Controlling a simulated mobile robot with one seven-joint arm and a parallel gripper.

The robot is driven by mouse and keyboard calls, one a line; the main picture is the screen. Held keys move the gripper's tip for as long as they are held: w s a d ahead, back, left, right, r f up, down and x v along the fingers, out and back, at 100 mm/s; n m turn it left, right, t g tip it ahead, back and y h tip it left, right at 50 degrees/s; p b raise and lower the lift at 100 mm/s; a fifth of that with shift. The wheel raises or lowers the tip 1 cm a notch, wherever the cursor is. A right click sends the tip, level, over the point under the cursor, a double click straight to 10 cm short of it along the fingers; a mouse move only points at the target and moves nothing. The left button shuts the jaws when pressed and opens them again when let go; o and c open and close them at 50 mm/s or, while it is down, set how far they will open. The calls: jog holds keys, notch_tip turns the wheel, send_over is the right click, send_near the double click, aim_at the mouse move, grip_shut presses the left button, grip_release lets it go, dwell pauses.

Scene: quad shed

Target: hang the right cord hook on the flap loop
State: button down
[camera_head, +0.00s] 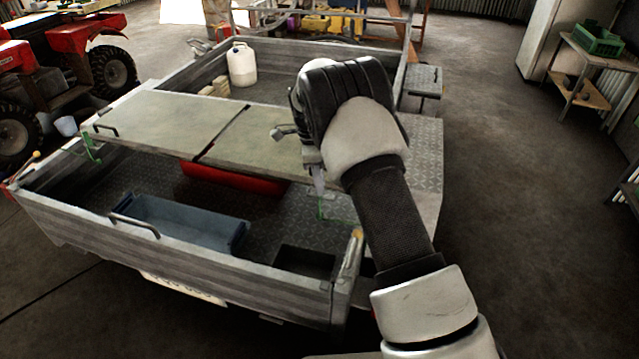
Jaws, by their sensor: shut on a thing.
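My gripper (318,186) points down over the right part of the trailer, below my dark wrist. Its fingers are small and partly hidden by my arm, but they are shut on what appears to be the right cord hook. A thin green cord (321,210) hangs just below the fingertips; the hook itself is not clear. Another green cord (91,150) hangs at the trailer's left side. A bent metal handle (135,225) sits on the near flap (190,252). I cannot tell which part is the flap loop.
A pale two-part board (165,122) lies across the trailer. A blue tray (185,222), a red box (230,176) and a dark opening (305,262) are below it. A white canister (241,65) stands behind. The floor at right is clear.

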jog(key=shift+w+d+f, duration=0.1)
jog(key=shift+w+f, duration=0.4)
jog(key=shift+w, duration=0.35)
jog(key=shift+w+d, duration=0.2)
jog(key=shift+w, duration=1.85)
jog(key=shift+f+b, duration=1.15)
jog(key=shift+f, duration=0.85)
jog(key=c, duration=1.1)
grip_release()
jog(key=shift+r, duration=0.1)
jog(key=shift+r+p, duration=2.45)
jog(key=shift+r, duration=2)
